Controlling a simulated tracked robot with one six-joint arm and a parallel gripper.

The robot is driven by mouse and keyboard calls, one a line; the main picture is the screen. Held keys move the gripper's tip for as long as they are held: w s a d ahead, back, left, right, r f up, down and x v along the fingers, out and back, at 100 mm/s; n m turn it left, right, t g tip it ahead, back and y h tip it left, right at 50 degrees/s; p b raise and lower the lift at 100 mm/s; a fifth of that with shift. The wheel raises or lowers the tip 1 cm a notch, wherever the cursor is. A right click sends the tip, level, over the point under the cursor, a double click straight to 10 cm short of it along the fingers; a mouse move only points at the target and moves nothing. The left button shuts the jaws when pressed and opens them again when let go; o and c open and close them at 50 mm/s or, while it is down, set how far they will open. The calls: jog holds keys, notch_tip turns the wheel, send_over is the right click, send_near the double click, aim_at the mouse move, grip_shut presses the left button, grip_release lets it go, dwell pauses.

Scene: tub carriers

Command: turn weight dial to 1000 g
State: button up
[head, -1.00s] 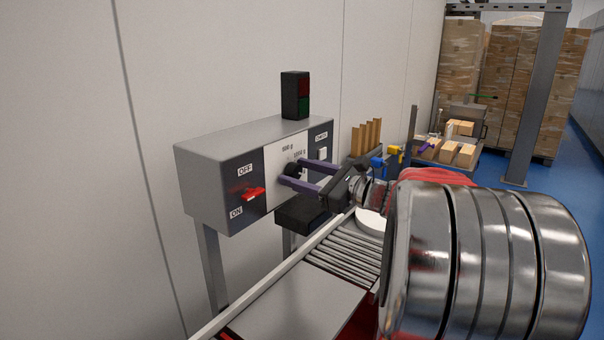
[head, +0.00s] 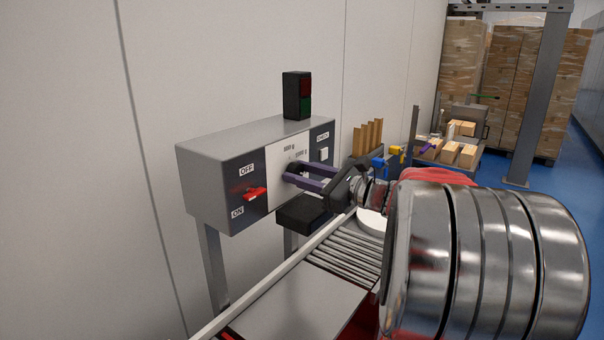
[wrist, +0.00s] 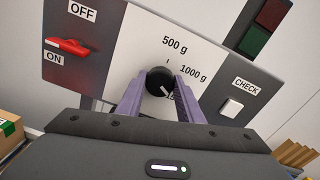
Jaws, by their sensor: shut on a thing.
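The weight dial (wrist: 159,82) is a round black knob on a white panel of the grey control box (head: 208,166). In the wrist view its white pointer line slants toward the lower right. The label "500 g" (wrist: 175,43) is above it and "1000 g" (wrist: 193,73) to its right; a lower label is mostly hidden by a finger. My gripper (wrist: 159,84) is shut on the dial, with a purple finger on each side. In the head view the fingers of my gripper (head: 288,174) reach the panel and partly cover the dial.
A red switch (wrist: 67,46) sits between OFF and ON labels left of the dial. A white CHECK button (wrist: 231,107) is to its right. A red-green lamp (head: 297,96) stands on the box. A roller conveyor (head: 342,256) runs below.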

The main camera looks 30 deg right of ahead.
jog(key=shift+n, duration=0.5)
jog(key=n, duration=1)
jog(key=shift+f+n, duration=0.1)
jog(key=shift+n, duration=0.3)
jog(key=o, duration=1.1)
jog(key=shift+c, duration=0.2)
jog(key=shift+s, duration=0.1)
jog(key=v, duration=1.3)
jog(key=shift+s, duration=0.35)
jog(key=shift+d, duration=0.1)
